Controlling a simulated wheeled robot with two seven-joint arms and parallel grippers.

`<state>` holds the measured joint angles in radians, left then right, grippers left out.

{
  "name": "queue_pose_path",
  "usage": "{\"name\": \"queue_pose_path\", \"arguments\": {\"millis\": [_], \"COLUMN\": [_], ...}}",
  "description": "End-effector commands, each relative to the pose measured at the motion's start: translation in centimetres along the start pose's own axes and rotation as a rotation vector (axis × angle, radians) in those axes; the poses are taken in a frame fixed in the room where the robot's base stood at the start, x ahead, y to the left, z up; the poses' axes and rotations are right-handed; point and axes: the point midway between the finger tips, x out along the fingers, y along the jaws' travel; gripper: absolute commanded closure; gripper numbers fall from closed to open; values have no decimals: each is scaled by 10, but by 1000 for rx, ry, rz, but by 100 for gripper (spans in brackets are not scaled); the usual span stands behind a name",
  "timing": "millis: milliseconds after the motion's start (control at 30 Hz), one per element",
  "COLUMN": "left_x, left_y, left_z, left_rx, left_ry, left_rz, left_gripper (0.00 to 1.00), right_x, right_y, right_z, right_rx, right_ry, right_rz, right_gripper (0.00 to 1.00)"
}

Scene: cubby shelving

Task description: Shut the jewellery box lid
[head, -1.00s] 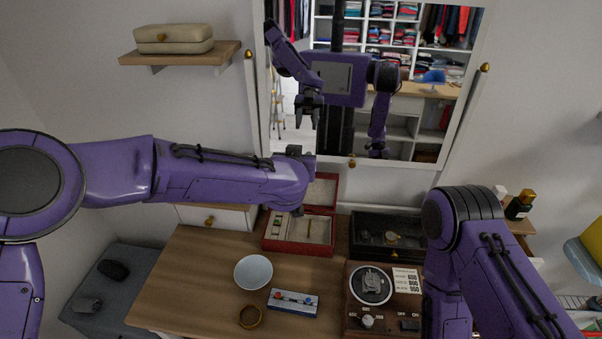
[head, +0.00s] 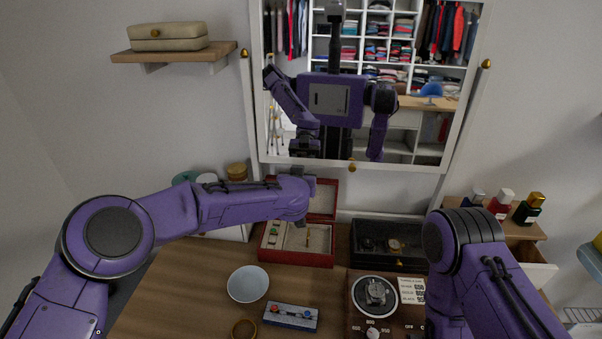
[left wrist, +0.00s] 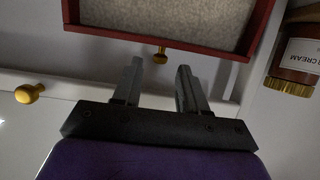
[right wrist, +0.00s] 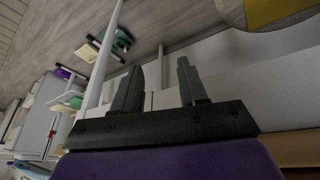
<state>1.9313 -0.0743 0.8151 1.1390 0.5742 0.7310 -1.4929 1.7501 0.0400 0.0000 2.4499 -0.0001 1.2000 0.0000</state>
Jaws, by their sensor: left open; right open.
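The jewellery box (head: 297,261) is a red case with a pale lined interior, at the back of the wooden table in the head view. Its lid (head: 323,196) stands raised behind it. In the left wrist view the lid's red rim (left wrist: 165,46) and gold clasp (left wrist: 160,56) are just beyond my left fingertips. My left gripper (left wrist: 160,68) is open and empty there, apart from the rim. In the head view my left wrist covers part of the lid and box. My right gripper (right wrist: 161,66) is open and empty, off to the right, hidden in the head view.
A black watch case (head: 388,245) stands right of the box. A mirror (head: 352,165) hangs behind. Bottles (head: 501,205) stand on the right shelf.

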Motion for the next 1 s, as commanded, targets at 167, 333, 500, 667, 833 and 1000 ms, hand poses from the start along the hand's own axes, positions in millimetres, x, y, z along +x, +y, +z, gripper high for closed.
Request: {"name": "queue_pose_path", "arguments": {"millis": [167, 333, 500, 667, 833, 1000], "left_x": [17, 21, 21, 21, 21, 18], "left_y": [1, 0, 0, 0, 0, 1], "left_z": [0, 0, 0, 0, 0, 5], "left_rx": [0, 0, 0, 0, 1, 2], "left_ry": [0, 0, 0, 0, 2, 31], "left_rz": [1, 1, 1, 1, 1, 2], "left_gripper": [58, 58, 58, 100, 100, 100], "right_x": [-4, -4, -4, -4, -3, 9], "right_y": [0, 0, 0, 0, 0, -1], "right_z": [-2, -2, -2, -2, -1, 4], "right_rx": [0, 0, 0, 0, 0, 0], "right_ry": [0, 0, 0, 0, 0, 0], "right_rz": [0, 0, 0, 0, 0, 0], "right_gripper": [57, 57, 57, 57, 57, 57]}}
